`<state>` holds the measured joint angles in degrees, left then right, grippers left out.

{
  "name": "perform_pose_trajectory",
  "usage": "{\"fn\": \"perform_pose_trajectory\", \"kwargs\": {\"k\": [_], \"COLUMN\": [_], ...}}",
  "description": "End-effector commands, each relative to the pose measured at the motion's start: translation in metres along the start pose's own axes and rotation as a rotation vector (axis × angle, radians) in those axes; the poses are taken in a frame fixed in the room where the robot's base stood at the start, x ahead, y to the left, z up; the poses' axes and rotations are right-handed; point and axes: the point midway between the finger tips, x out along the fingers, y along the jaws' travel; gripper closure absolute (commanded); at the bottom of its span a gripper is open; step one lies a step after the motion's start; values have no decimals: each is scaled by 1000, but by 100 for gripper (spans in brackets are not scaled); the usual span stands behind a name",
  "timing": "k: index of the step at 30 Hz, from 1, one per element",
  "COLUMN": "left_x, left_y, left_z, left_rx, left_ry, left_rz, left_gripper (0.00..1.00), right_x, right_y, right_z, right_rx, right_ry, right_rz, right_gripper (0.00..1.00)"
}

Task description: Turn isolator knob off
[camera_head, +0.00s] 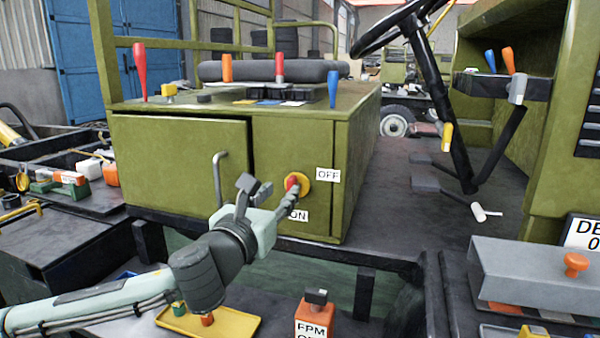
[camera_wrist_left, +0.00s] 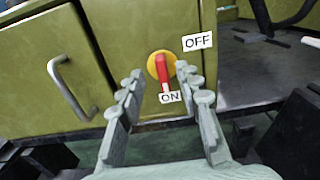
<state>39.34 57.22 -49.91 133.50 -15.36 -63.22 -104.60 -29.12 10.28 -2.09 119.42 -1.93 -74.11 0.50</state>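The isolator knob has a red handle on a round yellow base (camera_head: 303,178), on the front of the green cabinet (camera_head: 343,215). In the left wrist view the red handle (camera_wrist_left: 164,72) points down toward the ON label (camera_wrist_left: 171,97). The OFF label (camera_wrist_left: 197,42) is at the knob's upper right. My left gripper (camera_head: 274,192) is in front of the knob, one finger partly covering it in the head view. In the wrist view the left gripper (camera_wrist_left: 166,88) is open, its fingers apart on either side of the handle. I cannot tell whether they touch it. My right gripper is not in view.
A cabinet door with a grey bar handle (camera_head: 218,178) is left of the knob. Several coloured levers stand on the cabinet top. A steering wheel (camera_head: 388,27) is at upper right.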

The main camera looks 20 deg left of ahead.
Motion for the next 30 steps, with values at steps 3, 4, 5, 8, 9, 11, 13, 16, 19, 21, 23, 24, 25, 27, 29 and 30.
{"fn": "perform_pose_trajectory", "kwargs": {"k": [3,4,5,8,9,11,13,16,19,21,23,24,25,27,29,30], "left_x": [7,11,15,32,38,48,58,69,76,78,78,78,78,78,78,78], "left_y": [0,0,0,0,0,0,0,0,0,0,0,0,0,0,0,0], "left_z": [1,1,1,1,1,1,1,0,0,0,0,0,0,0,0,0], "left_rx": [-2,-2,-2,-3,-3,-3,-2,-2,-2,-2,-2,-2,-2,-2,-2,-2], "left_ry": [-1,-1,-1,-2,-2,-1,-1,0,0,1,1,1,1,1,0,0], "left_rz": [0,0,0,1,1,1,1,0,1,0,0,-1,0,0,0,0], "left_gripper": [66,66,66,66,66,66,66,66,66,66,66,66,66,66,70,75], "right_x": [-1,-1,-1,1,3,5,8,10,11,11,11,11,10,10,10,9], "right_y": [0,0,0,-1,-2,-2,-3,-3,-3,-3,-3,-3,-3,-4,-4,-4], "right_z": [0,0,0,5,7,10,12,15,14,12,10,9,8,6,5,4], "right_rx": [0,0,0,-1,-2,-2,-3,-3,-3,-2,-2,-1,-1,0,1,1], "right_ry": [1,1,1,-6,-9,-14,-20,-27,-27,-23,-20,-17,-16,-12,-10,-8], "right_rz": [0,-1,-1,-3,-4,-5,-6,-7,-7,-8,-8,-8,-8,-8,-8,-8], "right_gripper": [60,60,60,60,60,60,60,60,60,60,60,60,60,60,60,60]}}
